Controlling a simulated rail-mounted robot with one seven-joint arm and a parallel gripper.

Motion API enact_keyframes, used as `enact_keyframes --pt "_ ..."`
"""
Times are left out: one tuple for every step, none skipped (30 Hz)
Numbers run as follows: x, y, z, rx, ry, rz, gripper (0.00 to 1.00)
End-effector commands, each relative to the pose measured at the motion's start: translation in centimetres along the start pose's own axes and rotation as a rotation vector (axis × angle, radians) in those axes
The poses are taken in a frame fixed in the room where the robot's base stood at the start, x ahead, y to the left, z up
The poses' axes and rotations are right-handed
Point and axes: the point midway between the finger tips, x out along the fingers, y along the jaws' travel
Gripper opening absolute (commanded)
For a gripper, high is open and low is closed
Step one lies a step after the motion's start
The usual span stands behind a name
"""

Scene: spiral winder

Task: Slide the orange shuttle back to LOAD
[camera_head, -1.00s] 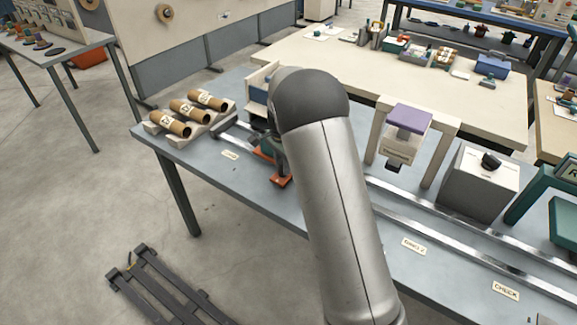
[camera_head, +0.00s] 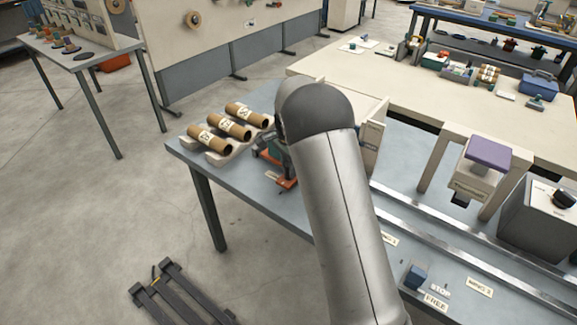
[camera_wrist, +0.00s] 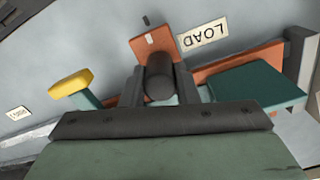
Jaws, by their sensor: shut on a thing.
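The orange shuttle (camera_wrist: 240,57) lies beside the LOAD label (camera_wrist: 203,34) in the wrist view, with its orange tab (camera_wrist: 152,42) next to the label's edge. A dark green block (camera_wrist: 262,85) sits on its right part. My gripper (camera_wrist: 160,88) is shut on the shuttle's dark round knob (camera_wrist: 159,68). In the head view the shuttle's orange end (camera_head: 287,184) shows at the table's left end, close to the tube rack. My arm hides most of the shuttle and the rail there.
Several brown tubes (camera_head: 229,127) lie in a rack left of the shuttle. A blue block (camera_head: 415,275) stands by the FREE label. A yellow-ended piece (camera_wrist: 71,83) is left of my gripper.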

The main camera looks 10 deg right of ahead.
Motion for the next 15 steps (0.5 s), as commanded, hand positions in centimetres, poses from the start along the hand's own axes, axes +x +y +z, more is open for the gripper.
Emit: enact_keyframes --pt "-0.4 -0.4 -0.25 0.001 0.008 -0.015 0.0" --pt "-0.4 -0.41 -0.25 0.0 0.008 -0.016 0.0" --pt "-0.42 -0.44 -0.24 0.0 0.008 -0.017 0.0" --pt "-0.43 -0.45 -0.24 0.0 0.008 -0.017 0.0" --pt "-0.44 -0.47 -0.23 0.0 0.008 -0.018 0.0" --pt "-0.45 -0.48 -0.23 0.0 0.008 -0.018 0.33" --pt "-0.45 -0.49 -0.23 0.0 0.008 -0.019 0.42" --pt "-0.45 -0.49 -0.21 0.0 0.008 -0.019 0.49" --pt "-0.42 -0.45 -0.18 0.0 0.007 -0.017 0.49" --pt "-0.38 -0.42 -0.16 0.0 0.006 -0.016 0.49" --pt "-0.35 -0.4 -0.13 0.0 0.006 -0.015 0.49" --pt "-0.32 -0.37 -0.11 0.0 0.005 -0.014 0.49" --pt "-0.3 -0.35 -0.09 0.0 0.005 -0.013 0.49" --pt "-0.28 -0.34 -0.08 0.0 0.004 -0.012 0.49" --pt "-0.26 -0.32 -0.06 0.0 0.004 -0.011 0.49"
